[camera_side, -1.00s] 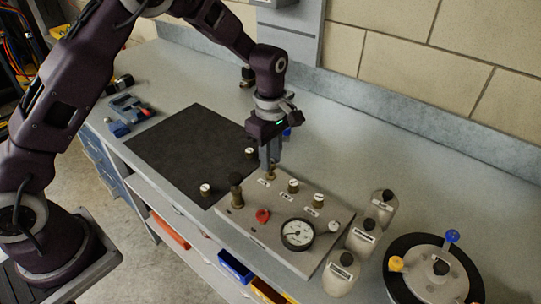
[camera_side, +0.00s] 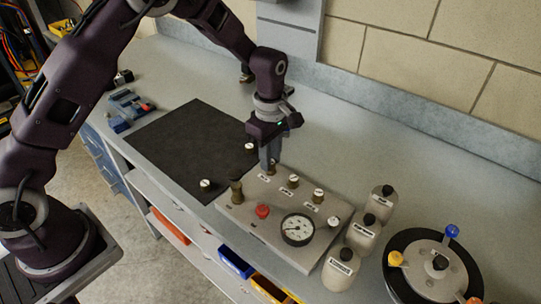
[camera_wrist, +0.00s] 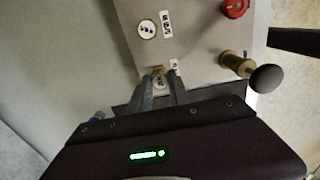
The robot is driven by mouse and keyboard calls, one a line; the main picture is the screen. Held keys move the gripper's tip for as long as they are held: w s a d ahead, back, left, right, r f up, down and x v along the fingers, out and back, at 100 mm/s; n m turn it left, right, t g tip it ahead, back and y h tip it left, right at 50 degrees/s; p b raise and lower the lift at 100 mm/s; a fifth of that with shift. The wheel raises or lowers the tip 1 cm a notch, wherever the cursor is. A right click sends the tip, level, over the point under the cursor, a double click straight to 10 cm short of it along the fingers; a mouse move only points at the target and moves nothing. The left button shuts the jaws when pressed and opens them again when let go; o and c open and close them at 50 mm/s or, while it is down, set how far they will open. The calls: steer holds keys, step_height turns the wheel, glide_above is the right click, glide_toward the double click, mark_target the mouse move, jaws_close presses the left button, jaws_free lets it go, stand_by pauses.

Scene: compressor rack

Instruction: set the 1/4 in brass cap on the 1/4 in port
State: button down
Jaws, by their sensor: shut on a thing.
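My gripper (camera_side: 270,168) points down over the upper left end of the grey panel (camera_side: 250,219). Its fingers are shut on a small brass cap, which shows at the fingertips in the wrist view (camera_wrist: 159,70). The cap is at the port at that end of the panel. The fingers hide most of the port, and I cannot tell whether the cap is fully seated. A small label by the port is partly covered in the wrist view. Two other fittings with white tops, (camera_side: 293,181) and (camera_side: 318,196), stand in a row on the panel.
The panel also carries a dark-knobbed brass valve (camera_side: 237,191), a red knob (camera_side: 262,211) and a gauge (camera_side: 297,229). Two white-topped caps, (camera_side: 205,185) and (camera_side: 250,147), sit on the black mat (camera_side: 180,145). Grey bottles (camera_side: 363,234) and a round carrier (camera_side: 393,292) stand at right.

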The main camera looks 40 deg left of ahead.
steer(key=shift+f, duration=0.3)
steer(key=c, duration=0.7)
jaws_free()
steer(key=shift+c, duration=0.2)
steer(key=shift+r, duration=3.55)
